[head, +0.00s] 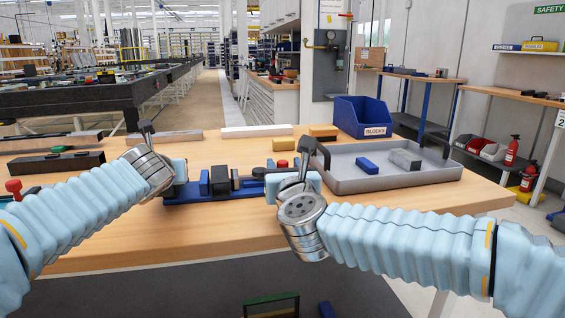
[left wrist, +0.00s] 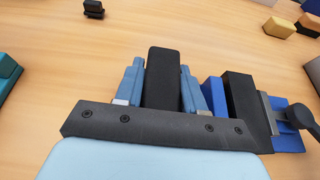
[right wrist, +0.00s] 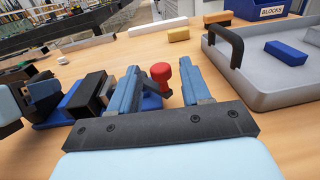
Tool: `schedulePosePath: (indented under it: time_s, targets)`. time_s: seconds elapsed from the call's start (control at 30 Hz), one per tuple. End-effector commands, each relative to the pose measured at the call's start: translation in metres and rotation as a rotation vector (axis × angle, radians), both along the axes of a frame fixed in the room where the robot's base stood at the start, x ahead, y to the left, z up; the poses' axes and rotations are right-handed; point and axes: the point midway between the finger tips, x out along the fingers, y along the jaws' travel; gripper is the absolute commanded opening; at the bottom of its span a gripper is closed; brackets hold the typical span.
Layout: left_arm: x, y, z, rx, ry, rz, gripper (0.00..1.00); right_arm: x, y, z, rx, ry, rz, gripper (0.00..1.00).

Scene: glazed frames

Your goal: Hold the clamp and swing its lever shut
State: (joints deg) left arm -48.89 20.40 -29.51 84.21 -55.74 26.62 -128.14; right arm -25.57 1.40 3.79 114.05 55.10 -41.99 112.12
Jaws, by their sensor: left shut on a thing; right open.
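The clamp has a blue base (head: 225,194) with dark upright blocks and lies on the wooden table in front of me. Its lever ends in a red knob (right wrist: 160,72); the knob also shows in the head view (head: 281,164). My left gripper (left wrist: 162,88) is shut on a black upright block (left wrist: 163,70) at the clamp's left end, a finger on each side. In the head view this grip is mostly hidden by my left wrist. My right gripper (right wrist: 160,85) is open at the clamp's right end. The red knob shows between its fingers; I cannot tell whether they touch it.
A grey tray (head: 385,184) with a dark handle, holding a blue block (head: 367,164) and a grey block (head: 405,159), stands close on the right. A blue bin (head: 362,117) labelled BLOCKS is behind it. Yellow blocks (head: 283,144) and a white bar (head: 257,131) lie at the back.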

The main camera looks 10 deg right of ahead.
Motion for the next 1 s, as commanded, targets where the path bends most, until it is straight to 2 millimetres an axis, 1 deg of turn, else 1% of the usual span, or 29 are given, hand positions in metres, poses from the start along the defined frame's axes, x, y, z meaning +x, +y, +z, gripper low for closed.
schedulePosePath:
  time_s: [0.03, 0.1, 0.2, 0.3, 0.53, 0.57, 0.83, 0.87, 1.0]
  targets:
    - [0.000, 0.001, -0.005, 0.003, 0.008, 0.003, 0.00, 0.009, -0.001, -0.001, -0.001, 0.001, -0.001, 0.47]
    - [0.000, 0.001, -0.005, 0.003, 0.008, 0.003, 0.00, 0.019, -0.001, -0.001, -0.001, 0.001, 0.000, 0.47]
    - [0.000, 0.001, -0.005, 0.003, 0.008, 0.003, 0.00, 0.027, -0.002, -0.001, -0.001, 0.000, -0.001, 0.47]
    - [0.000, 0.001, -0.004, 0.003, 0.008, 0.003, 0.00, 0.031, -0.002, -0.001, -0.001, 0.001, 0.000, 0.47]
    - [0.000, 0.001, -0.004, 0.003, 0.008, 0.003, 0.00, 0.032, -0.002, -0.001, 0.000, 0.000, 0.001, 0.47]
    - [0.000, 0.001, -0.004, 0.003, 0.008, 0.003, 0.00, 0.032, -0.002, -0.001, 0.000, 0.000, 0.001, 0.44]
    - [0.000, 0.001, -0.004, 0.003, 0.007, 0.003, 0.00, 0.032, -0.002, 0.000, 0.000, -0.001, 0.001, 0.03]
    - [0.000, 0.001, -0.004, 0.003, 0.007, 0.003, 0.00, 0.031, -0.002, 0.000, 0.000, -0.001, 0.001, 0.00]
    - [0.000, 0.001, -0.004, 0.004, 0.007, 0.003, 0.00, 0.031, -0.002, 0.001, 0.000, -0.002, 0.001, 0.00]
